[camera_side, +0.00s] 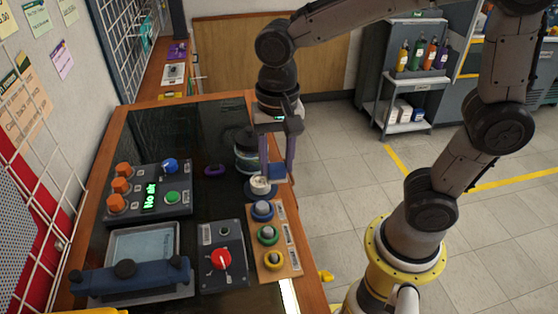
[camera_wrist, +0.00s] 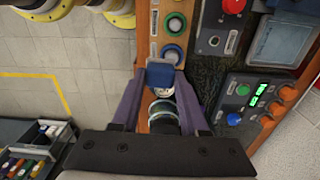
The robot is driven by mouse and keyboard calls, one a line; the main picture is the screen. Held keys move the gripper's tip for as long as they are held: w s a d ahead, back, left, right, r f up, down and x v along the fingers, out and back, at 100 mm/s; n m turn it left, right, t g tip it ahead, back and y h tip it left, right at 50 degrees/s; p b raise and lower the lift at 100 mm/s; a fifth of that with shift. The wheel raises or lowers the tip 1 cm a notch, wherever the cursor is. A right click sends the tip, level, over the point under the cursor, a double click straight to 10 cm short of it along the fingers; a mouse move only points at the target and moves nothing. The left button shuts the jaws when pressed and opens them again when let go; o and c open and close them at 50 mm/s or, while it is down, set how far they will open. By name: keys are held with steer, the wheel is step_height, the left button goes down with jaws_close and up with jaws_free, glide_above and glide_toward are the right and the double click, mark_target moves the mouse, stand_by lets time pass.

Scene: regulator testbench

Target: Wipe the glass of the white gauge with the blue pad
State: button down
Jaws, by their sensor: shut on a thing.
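My gripper (camera_side: 278,165) points down with its purple fingers shut on the blue pad (camera_side: 276,173). In the wrist view the pad (camera_wrist: 160,74) sits between the two fingertips. The white gauge (camera_side: 260,185) stands on the bench, its pale face up, close to the pad and a little left of it in the side view. In the wrist view the gauge (camera_wrist: 163,91) shows just below the pad, which hides part of it. I cannot tell whether the pad touches the glass.
A wooden strip with blue, green and yellow ringed buttons (camera_side: 267,236) lies in front of the gauge. A red-knob box (camera_side: 222,261), a control box with a green display (camera_side: 149,190) and a tray (camera_side: 144,247) stand left. A dark round object (camera_side: 246,150) stands behind the gauge.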

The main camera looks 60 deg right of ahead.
steer(key=w+d+f, duration=0.3)
steer(key=w+d, duration=0.2)
steer(key=w, duration=0.2)
steer(key=shift+w+a+f, duration=0.1)
steer(key=shift+a+f, duration=0.05)
steer(key=shift+f, duration=1.15)
steer(key=shift+w+a+f, duration=0.1)
steer(key=shift+f, duration=1.15)
steer(key=shift+w+d+f, duration=0.2)
steer(key=shift+d+f, duration=0.05)
steer(key=shift+f, duration=0.35)
steer(key=shift+w+d+f, duration=0.2)
steer(key=shift+f, duration=0.35)
steer(key=shift+w+d, duration=1.05)
steer(key=s+a, duration=0.3)
step_height(320, 180, up, 8)
